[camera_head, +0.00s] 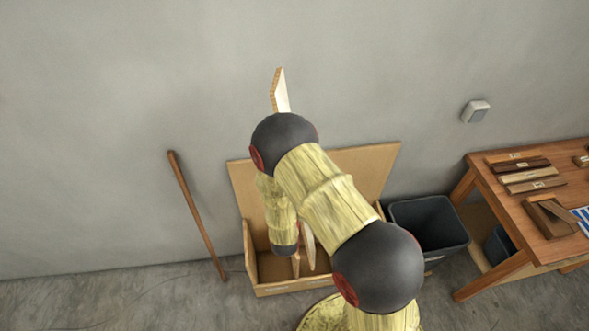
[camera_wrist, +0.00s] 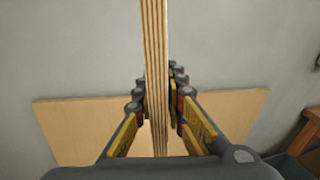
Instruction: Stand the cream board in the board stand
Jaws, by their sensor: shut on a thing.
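The cream board (camera_head: 281,92) stands upright, its top showing above my arm in the head view. In the wrist view its layered edge (camera_wrist: 156,40) runs down the middle between my fingers. My gripper (camera_wrist: 157,88) is shut on it, with fingers on both sides. In the head view my arm hides the gripper and the middle of the board. The board stand (camera_head: 285,288) is a low wooden box with a tall back panel against the wall. Pale upright pieces (camera_head: 308,246) show inside it, partly hidden; I cannot tell whether one is the board's lower end.
A brown stick (camera_head: 196,214) leans on the wall left of the stand. A dark bin (camera_head: 430,225) stands close on the right. A wooden table (camera_head: 535,235) with several wood pieces is further right. Floor at the left is clear.

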